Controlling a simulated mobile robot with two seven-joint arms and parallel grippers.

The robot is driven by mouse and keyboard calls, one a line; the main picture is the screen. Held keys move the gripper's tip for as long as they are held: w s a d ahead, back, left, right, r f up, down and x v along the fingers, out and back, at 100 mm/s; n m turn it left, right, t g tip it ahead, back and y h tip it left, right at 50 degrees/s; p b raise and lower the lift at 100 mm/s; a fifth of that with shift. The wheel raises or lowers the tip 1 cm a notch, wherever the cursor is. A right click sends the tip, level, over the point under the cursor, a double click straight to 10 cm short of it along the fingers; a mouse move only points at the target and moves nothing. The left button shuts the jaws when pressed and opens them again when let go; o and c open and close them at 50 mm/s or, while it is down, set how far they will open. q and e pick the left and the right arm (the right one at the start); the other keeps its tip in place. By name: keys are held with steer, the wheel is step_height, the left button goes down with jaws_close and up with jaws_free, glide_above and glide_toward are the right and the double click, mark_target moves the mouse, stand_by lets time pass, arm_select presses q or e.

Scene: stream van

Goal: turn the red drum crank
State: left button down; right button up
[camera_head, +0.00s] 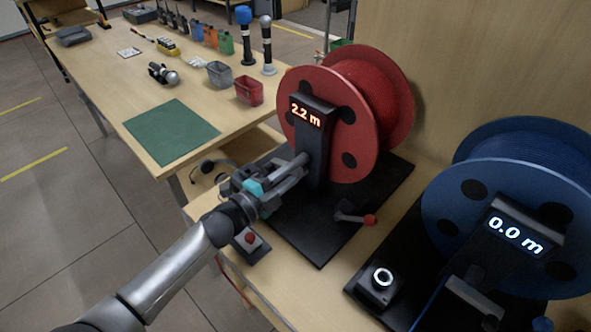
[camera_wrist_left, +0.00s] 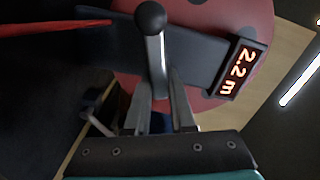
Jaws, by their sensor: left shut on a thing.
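The red drum (camera_head: 330,125) stands upright on a black base plate on the wooden bench, and its display (camera_head: 306,112) reads 2.2 m. My left gripper (camera_head: 302,163) is at the front of its dark upright post, below the display. In the left wrist view the gripper (camera_wrist_left: 160,100) is shut on the grey crank handle (camera_wrist_left: 154,55), which ends in a dark round knob (camera_wrist_left: 150,18). The fingers lie on either side of the handle's lower part. In the head view the gripper mostly hides the crank. My right gripper is not in view.
A lever with a red ball (camera_head: 370,220) sits low on the base plate, right of my gripper. A box with a red button (camera_head: 250,241) is below my wrist. The blue drum (camera_head: 520,180), reading 0.0 m, stands at right. A green mat (camera_head: 172,131) lies on the table.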

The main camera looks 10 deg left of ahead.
arm_select(q)
steer(key=m, duration=0.1)
steer(key=f+m+b, duration=0.1)
steer(key=shift+a+m, duration=0.3)
steer(key=shift+w+r+m, duration=0.1)
steer(key=shift+r+m, duration=0.05)
steer(key=shift+m, duration=0.25)
steer(key=c, duration=0.8)
jaws_free()
steer(key=shift+a, duration=0.1)
steer(key=shift+c, duration=0.2)
steer(key=shift+o, duration=0.4)
steer(key=shift+r, duration=0.1)
steer(key=v, duration=1.5)
steer(key=shift+p, duration=0.3)
